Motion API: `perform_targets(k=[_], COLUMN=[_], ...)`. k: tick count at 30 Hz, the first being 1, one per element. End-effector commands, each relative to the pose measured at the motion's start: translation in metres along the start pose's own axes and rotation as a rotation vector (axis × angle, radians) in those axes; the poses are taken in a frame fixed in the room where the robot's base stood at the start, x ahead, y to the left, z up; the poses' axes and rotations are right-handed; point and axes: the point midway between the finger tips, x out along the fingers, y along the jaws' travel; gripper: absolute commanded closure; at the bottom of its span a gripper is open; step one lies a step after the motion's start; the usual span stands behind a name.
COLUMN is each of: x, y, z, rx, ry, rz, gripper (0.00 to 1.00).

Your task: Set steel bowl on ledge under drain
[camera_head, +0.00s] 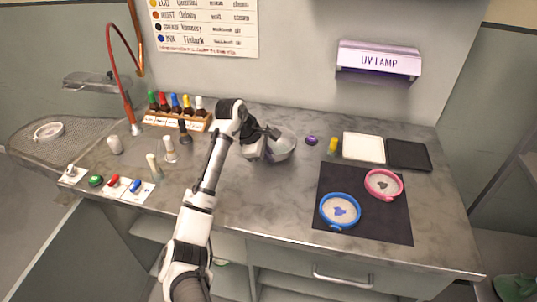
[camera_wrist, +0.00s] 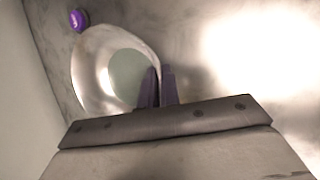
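The shiny steel bowl (camera_head: 281,146) is at the middle of the grey marbled counter, toward the wall. My gripper (camera_head: 270,133) is at its left rim in the head view. In the wrist view the bowl (camera_wrist: 92,75) opens toward the camera. My gripper's dark fingers (camera_wrist: 158,86) are close together, one inside the bowl and one outside, with the rim between them. Whether the bowl rests on the counter or is slightly raised is hard to tell. A grey mesh oval basin (camera_head: 42,146) with a pale ring (camera_head: 48,131) is at far left; I cannot make out a ledge under it.
A rack of coloured bottles (camera_head: 178,116), a red hose (camera_head: 121,68) and several small stoppers stand left of my arm. A purple knob (camera_head: 311,140) is right of the bowl. A black mat (camera_head: 365,223) holds blue and pink rings. The counter before the bowl is clear.

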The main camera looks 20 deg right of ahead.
Motion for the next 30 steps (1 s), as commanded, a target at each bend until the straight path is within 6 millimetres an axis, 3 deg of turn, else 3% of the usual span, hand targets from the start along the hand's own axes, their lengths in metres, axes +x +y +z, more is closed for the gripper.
perform_targets(k=[1,7,17,22,30], x=[0.001,0.002,-0.001,-0.024,-0.083], y=[0.0,-0.001,0.0,0.0,0.001], z=[0.0,-0.001,0.0,-0.001,0.0], rx=[0.0,0.0,0.0,0.001,0.001], ry=[-0.001,-0.001,0.001,-0.001,0.0], rz=[0.0,-0.001,0.0,0.002,0.002], gripper=[1.0,0.74,0.74,0.74,0.74])
